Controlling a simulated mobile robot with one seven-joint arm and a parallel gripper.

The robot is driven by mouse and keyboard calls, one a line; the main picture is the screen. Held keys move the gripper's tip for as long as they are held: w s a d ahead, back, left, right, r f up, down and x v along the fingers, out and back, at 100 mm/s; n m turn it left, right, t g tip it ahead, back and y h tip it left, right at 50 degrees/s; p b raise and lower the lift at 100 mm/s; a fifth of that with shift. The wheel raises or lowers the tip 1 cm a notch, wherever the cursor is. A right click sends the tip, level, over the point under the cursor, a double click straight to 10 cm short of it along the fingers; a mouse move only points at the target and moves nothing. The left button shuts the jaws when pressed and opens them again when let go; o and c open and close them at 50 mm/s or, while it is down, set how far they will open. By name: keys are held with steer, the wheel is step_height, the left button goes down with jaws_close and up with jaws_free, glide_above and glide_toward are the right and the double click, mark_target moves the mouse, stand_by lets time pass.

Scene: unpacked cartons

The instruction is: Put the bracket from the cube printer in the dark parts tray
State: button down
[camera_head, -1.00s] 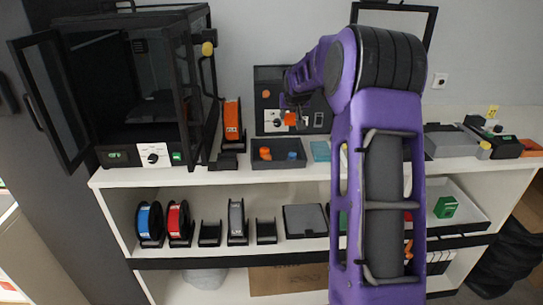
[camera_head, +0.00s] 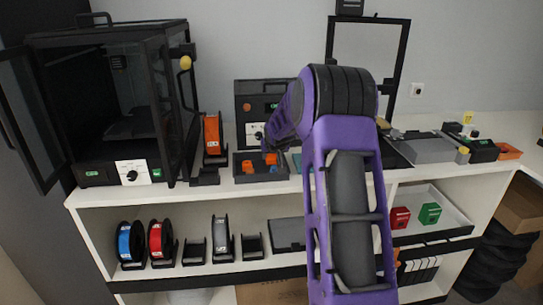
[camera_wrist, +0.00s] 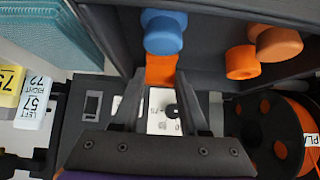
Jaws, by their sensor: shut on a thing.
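My gripper (camera_wrist: 160,82) is shut on an orange bracket (camera_wrist: 160,68) in the wrist view. In the head view the bracket (camera_head: 270,158) shows at the dark parts tray (camera_head: 240,179), and my fingers are mostly hidden by my arm. The tray also shows in the wrist view (camera_wrist: 218,28). It holds a blue part (camera_wrist: 163,32) and orange parts (camera_wrist: 278,46). The bracket overlaps the blue part in the wrist view; I cannot tell whether it touches the tray floor. The cube printer (camera_head: 250,88) stands behind the tray, partly hidden by my arm.
An orange spool (camera_head: 212,135) stands left of the tray, beside a large open-doored printer (camera_head: 105,100). A teal flat thing (camera_wrist: 45,25) lies on the tray's other side. A grey box (camera_head: 425,148) is farther right. Spools and bins fill the shelf below.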

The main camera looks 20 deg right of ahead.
steer(key=shift+f, duration=0.2)
steer(key=c, duration=0.7)
jaws_free()
steer(key=shift+r, duration=0.15)
steer(key=shift+r, duration=0.2)
steer(key=p+v, duration=0.1)
steer(key=v, duration=1)
steer(key=shift+s+a+r, duration=0.15)
steer(key=shift+s+r, duration=0.05)
steer(key=shift+s, duration=0.2)
steer(key=shift+a, duration=0.1)
